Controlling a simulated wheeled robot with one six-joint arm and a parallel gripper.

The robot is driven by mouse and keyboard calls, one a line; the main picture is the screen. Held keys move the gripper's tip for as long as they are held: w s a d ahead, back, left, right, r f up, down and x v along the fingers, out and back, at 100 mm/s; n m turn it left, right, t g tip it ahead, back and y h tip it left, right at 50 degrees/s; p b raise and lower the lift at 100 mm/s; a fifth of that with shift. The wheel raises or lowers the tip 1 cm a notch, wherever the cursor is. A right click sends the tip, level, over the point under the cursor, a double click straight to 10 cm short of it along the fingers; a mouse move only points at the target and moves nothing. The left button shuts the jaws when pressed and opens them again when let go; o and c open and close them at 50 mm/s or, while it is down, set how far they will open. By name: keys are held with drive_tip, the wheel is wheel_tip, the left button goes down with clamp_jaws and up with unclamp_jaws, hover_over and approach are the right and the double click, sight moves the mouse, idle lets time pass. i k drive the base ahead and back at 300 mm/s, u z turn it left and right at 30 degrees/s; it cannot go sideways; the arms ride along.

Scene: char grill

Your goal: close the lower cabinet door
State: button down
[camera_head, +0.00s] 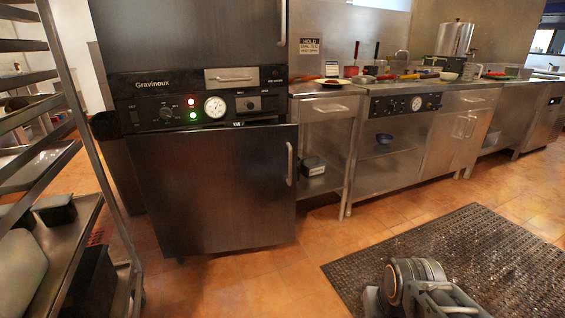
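The lower cabinet door (215,190) is a dark brushed-metal panel under the Gravinoux control panel (200,108). Its upright handle (290,163) is near its right edge. The door's right edge stands out a little past the front above it, so it looks slightly ajar; the gap itself is hidden. Part of my arm shows at the bottom right, over the floor mat and well apart from the door. I cannot make out any gripper fingers.
A metal rack (75,100) with trays stands close on the left. A steel counter (400,135) with drawers and shelves runs to the right. A dark textured mat (480,245) lies at the front right. The tiled floor (255,275) before the door is clear.

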sight(208, 190)
drive_tip(key=u, duration=0.75)
drive_tip(key=i, duration=1.05)
drive_tip(key=u, duration=0.9)
